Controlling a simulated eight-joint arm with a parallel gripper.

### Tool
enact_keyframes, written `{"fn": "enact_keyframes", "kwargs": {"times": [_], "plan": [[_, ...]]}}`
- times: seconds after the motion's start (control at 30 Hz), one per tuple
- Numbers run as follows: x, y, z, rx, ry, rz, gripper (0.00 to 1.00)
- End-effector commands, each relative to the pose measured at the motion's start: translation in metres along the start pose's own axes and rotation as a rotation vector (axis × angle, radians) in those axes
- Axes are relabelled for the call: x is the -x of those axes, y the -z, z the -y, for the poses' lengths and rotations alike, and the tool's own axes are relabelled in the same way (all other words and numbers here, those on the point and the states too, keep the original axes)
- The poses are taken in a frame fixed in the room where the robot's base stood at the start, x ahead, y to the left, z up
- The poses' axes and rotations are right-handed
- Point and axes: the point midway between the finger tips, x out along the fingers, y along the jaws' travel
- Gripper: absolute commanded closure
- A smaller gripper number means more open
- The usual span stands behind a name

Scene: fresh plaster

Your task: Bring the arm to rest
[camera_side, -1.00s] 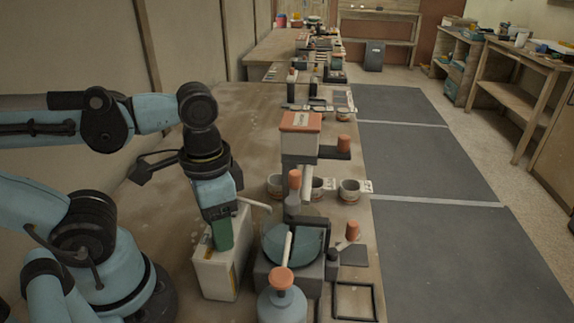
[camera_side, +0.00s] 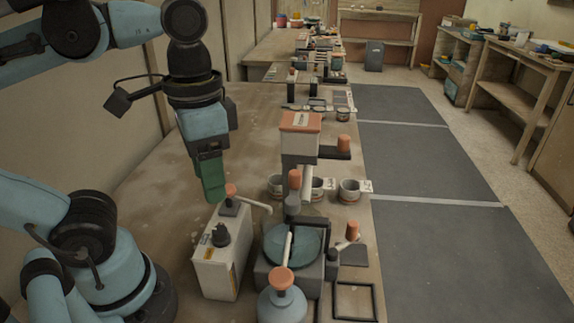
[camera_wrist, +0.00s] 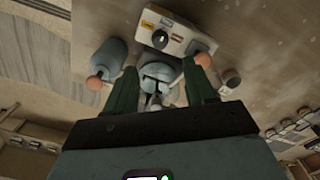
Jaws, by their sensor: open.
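My gripper (camera_side: 212,190) hangs in the air above the work table (camera_side: 165,185), over the back part of a white box (camera_side: 215,272). Its green fingers point down. In the wrist view my gripper (camera_wrist: 164,75) shows two green fingers spread apart, with nothing held between them. In the side view the fingers overlap, so their gap is hidden there. In the side view the fingertips appear close to the box's orange knob (camera_side: 231,190); whether they touch it I cannot tell.
The white box has a dark dial (camera_side: 220,236) and a pale spout. Right of it stand a blue bowl in a grey housing (camera_side: 262,283), a blue-grey bottle (camera_side: 282,306) with an orange top, and a tower with an orange lid (camera_side: 301,121). Cups (camera_side: 349,190) stand beyond. The table's left side is clear.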

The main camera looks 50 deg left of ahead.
Motion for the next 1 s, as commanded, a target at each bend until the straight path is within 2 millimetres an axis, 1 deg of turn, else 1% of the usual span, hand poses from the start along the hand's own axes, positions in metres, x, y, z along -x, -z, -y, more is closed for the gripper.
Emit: {"fn": "enact_keyframes", "kwargs": {"times": [0.03,0.4,0.73,0.77,1.0], "plan": [[-0.008,0.0,0.0,0.0,0.0,0.0,0.45],[-0.062,0.0,0.0,0.0,0.0,0.0,0.45],[-0.104,0.0,0.0,0.0,0.0,-0.001,0.45],[-0.107,0.0,0.0,-0.003,0.0,-0.001,0.45],[-0.105,0.0,0.0,-0.226,0.0,-0.001,0.45]]}}
